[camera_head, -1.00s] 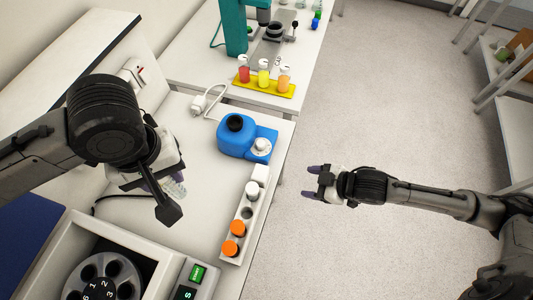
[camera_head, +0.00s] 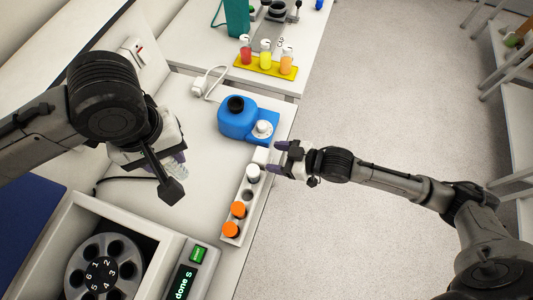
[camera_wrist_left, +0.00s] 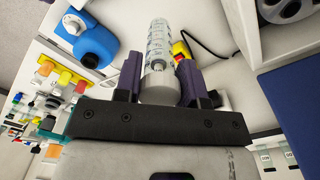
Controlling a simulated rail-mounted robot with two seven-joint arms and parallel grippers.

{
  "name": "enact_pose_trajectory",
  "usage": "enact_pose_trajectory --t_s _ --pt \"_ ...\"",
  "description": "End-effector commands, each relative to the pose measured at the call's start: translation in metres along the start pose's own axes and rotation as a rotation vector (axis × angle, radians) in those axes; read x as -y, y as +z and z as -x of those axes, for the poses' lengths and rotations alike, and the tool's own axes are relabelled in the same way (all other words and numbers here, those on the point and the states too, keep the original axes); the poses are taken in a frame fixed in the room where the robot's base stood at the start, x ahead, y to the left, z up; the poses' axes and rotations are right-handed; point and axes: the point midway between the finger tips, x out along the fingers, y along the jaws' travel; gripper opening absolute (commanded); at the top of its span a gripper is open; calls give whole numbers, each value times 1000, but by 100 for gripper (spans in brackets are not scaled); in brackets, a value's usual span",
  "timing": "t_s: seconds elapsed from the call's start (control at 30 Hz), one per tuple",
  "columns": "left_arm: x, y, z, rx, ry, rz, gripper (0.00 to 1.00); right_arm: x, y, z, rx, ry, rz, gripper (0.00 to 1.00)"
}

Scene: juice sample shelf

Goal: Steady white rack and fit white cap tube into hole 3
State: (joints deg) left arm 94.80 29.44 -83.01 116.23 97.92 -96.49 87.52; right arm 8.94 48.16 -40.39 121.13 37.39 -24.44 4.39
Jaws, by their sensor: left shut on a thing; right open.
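The white rack (camera_head: 245,208) stands on the bench near its right edge. Two orange-capped tubes (camera_head: 238,209) fill its near end and a white-capped tube (camera_head: 253,171) stands further back, with an open hole (camera_head: 247,192) between. My left gripper (camera_head: 172,170) is shut on a clear tube, held above the bench left of the rack. In the left wrist view its white cap (camera_wrist_left: 158,85) sits between the fingers and its marked body (camera_wrist_left: 159,45) extends beyond them. My right gripper (camera_head: 277,158) is open and empty beside the rack's far end; contact cannot be told.
A blue device (camera_head: 237,120) stands behind the rack. A centrifuge with a numbered rotor (camera_head: 103,268) and a lit display (camera_head: 184,283) is at front left. A yellow holder (camera_head: 264,67) with three colored bottles stands further back. Bare bench lies left of the rack.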

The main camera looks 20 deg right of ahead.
Motion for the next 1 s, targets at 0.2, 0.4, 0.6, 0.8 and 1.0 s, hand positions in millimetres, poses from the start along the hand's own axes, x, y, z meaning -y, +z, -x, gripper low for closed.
enact_pose_trajectory --t_s 0.2,0.4,0.6,0.8,1.0 --pt "0 0 -2 0 0 0 13 0 0 -25 0 0 0 64" --pt "0 0 -2 0 0 0 13 0 0 -35 1 0 1 64" --pt "0 0 -2 0 0 0 13 0 0 -37 1 -1 1 64" --pt "0 0 -2 0 0 0 13 0 0 -36 1 0 1 59" --pt "0 0 -2 0 0 0 13 0 0 -36 1 0 1 40"
